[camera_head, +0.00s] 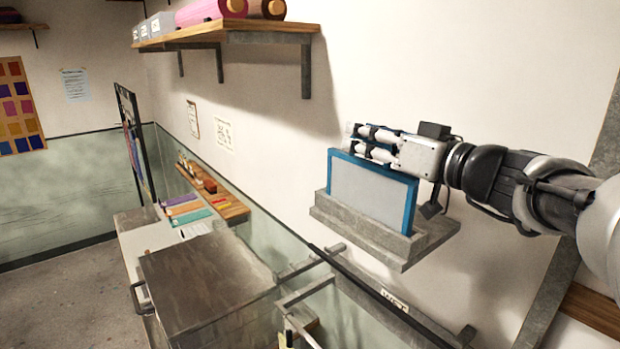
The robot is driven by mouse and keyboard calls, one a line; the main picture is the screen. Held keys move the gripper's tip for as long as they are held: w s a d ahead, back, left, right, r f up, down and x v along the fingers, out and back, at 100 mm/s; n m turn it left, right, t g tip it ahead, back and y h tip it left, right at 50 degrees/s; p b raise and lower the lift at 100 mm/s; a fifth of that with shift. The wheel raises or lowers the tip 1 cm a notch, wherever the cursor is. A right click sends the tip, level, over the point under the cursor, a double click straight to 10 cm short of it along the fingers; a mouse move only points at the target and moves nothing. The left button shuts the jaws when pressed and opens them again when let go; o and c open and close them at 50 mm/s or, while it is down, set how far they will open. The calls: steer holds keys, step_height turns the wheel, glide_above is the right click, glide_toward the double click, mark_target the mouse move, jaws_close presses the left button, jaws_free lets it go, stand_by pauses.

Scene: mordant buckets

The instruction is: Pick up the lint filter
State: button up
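The lint filter seems to be the upright panel (368,189) with a blue frame and pale grey face. It stands in a grey stepped holder (372,232) against the wall, right of centre. My gripper (371,143) reaches in from the right at the panel's top edge, its fingers pointing left. The two fingers show apart, one above the other, with dark and blue bits around them. The lower finger overlaps the top edge in the picture; I cannot tell whether it touches. The panel's back is hidden.
A shelf (226,32) with rolls hangs at the upper left. Below are a large grey-brown lidded box (205,280), a narrow wooden ledge (229,208) and metal rails (305,290). A label (394,300) sits on the dark rail under the holder. The wall above the panel is clear.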

steer(key=shift+s+d, duration=0.1)
steer(key=shift+s, duration=0.25)
steer(key=shift+c, duration=0.5)
steer(key=shift+w, duration=0.15)
steer(key=c, duration=0.4)
jaws_close()
